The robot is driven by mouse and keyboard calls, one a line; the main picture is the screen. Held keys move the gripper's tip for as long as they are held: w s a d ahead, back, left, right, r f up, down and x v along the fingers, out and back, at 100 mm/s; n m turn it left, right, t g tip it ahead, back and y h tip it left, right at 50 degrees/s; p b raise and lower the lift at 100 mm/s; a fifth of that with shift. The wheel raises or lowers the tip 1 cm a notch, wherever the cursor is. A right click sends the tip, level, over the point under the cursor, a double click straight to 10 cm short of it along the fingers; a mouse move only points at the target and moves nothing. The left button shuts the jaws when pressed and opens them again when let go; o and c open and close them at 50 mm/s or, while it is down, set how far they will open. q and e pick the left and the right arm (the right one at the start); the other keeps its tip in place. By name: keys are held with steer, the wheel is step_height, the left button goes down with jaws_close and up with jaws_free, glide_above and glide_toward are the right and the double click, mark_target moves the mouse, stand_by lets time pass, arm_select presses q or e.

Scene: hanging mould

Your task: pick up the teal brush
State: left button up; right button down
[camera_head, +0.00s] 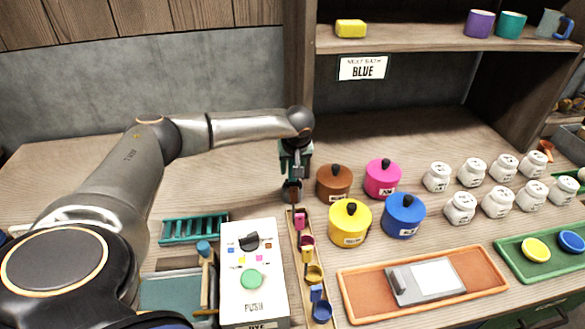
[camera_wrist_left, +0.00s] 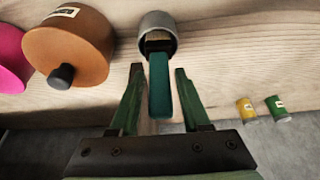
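The teal brush (camera_wrist_left: 159,84) stands handle-up in a small grey cup (camera_wrist_left: 157,22) in the left wrist view. Its brown lower part goes into the cup. My left gripper (camera_wrist_left: 158,72) is open, with one green finger on each side of the teal handle and a gap visible on both sides. In the head view my left gripper (camera_head: 293,176) points down over the cup (camera_head: 291,192), left of the brown pot (camera_head: 334,182). There the brush cannot be told apart from the fingers. My right gripper is not in view.
Pink (camera_head: 382,178), yellow (camera_head: 350,222) and blue (camera_head: 403,215) lidded pots stand right of the gripper. A narrow wooden tray (camera_head: 297,253) with small scoops and a white machine (camera_head: 253,295) are in front. Several white jars (camera_head: 498,202) stand farther right.

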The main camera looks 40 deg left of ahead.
arm_select(q)
jaws_close()
steer(key=shift+r, duration=0.1)
stand_by(0.3)
